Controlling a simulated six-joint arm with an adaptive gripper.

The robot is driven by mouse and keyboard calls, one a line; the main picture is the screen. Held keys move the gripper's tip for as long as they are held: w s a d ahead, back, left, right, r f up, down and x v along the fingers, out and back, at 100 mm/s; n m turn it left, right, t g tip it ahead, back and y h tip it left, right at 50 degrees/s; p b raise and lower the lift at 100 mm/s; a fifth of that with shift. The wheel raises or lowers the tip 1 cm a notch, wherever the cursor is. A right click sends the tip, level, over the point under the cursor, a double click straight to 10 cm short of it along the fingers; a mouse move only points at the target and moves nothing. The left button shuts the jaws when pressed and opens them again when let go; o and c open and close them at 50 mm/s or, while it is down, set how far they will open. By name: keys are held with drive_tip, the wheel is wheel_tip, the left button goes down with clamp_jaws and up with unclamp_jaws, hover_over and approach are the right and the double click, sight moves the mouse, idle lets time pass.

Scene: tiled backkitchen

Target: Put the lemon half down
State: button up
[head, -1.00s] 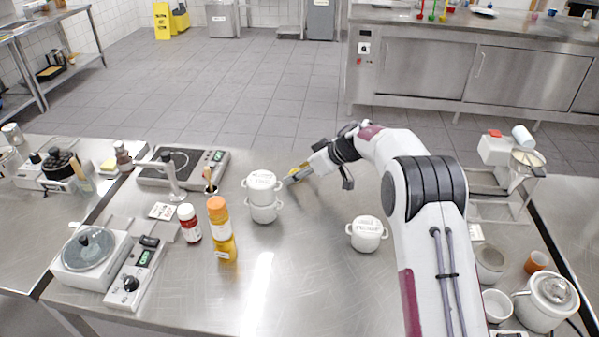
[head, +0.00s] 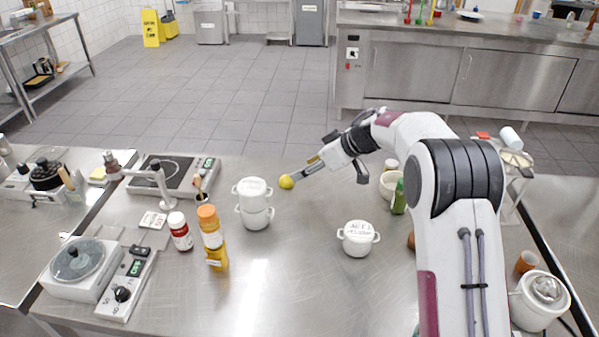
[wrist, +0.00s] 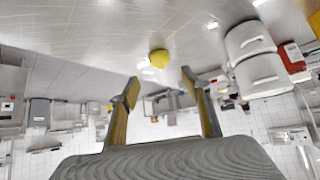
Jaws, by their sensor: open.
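The lemon half (head: 286,182) is a small yellow piece on the steel worktop, just right of two stacked white pots. In the wrist view the lemon half (wrist: 159,58) lies beyond my fingertips, apart from them. My gripper (head: 305,172) is just to the right of it in the head view. In the wrist view my gripper (wrist: 159,84) has its two fingers spread, with nothing held between them. The underside of the lemon half is hidden.
The stacked white pots (head: 254,204) stand close to the left of the lemon half. Another lidded white pot (head: 357,239) is nearer the front. Worktop between the pots is clear.

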drive_tip(key=shift+v, duration=1.8)
